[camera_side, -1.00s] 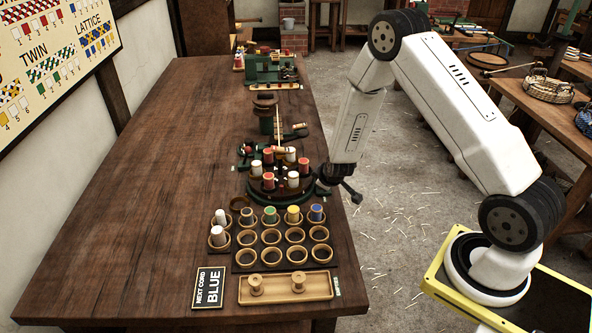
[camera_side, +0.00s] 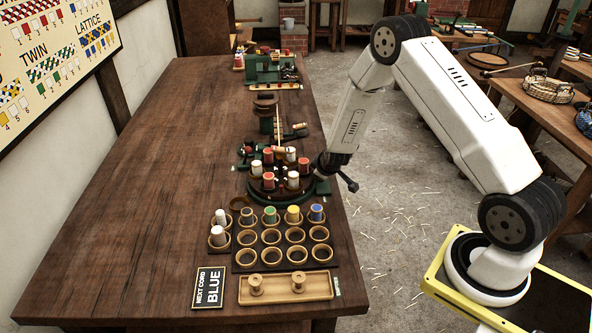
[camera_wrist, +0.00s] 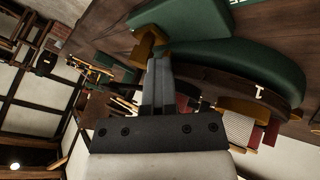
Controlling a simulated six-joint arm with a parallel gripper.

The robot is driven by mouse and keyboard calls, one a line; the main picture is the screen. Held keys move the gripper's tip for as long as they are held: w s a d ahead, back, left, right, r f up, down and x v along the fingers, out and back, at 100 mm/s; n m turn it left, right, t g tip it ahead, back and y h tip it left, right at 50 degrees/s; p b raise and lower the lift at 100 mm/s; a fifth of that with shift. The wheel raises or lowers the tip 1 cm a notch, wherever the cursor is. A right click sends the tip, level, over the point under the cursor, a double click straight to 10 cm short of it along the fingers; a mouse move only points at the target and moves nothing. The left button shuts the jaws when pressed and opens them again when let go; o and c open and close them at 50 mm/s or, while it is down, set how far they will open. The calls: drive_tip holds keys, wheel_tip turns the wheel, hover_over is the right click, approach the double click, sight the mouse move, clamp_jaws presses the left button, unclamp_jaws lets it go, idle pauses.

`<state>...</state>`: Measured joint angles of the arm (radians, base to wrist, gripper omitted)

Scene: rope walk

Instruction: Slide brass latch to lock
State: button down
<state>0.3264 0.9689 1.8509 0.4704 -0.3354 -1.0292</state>
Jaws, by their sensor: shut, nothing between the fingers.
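The brass latch (camera_wrist: 146,45) shows in the wrist view as a gold-coloured piece at the edge of a green block (camera_wrist: 185,22). My gripper (camera_wrist: 162,62) is shut and empty, its fingertips right beside the latch; I cannot tell whether they touch it. In the side view my gripper (camera_side: 320,172) is low at the right rim of the round braiding machine (camera_side: 268,190), which carries red and white bobbins. The latch is too small or hidden to make out there.
A rack (camera_side: 271,250) with coloured spools and empty rings lies in front of the machine, then a wooden tray (camera_side: 287,289) and a sign reading BLUE (camera_side: 209,287). A green machine (camera_side: 270,68) stands at the back. The table's left side (camera_side: 150,200) is clear.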

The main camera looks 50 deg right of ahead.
drive_tip(key=v, duration=0.7)
drive_tip(key=shift+s+r, duration=0.2)
drive_tip(key=shift+r, duration=0.15)
drive_tip(key=shift+a, duration=0.2)
drive_tip(key=s+a+r+m+g+y, duration=0.1)
drive_tip(key=s+a+r+y, duration=0.1)
drive_tip(key=s+a+r, duration=0.3)
drive_tip(key=s+a+r+m+g+y, duration=0.1)
drive_tip(key=s+a+r+g+y, duration=0.1)
drive_tip(key=s+a+r, duration=0.4)
drive_tip(key=s+a, duration=0.5)
drive_tip(key=shift+a+r+g, duration=0.15)
drive_tip(key=shift+g, duration=0.15)
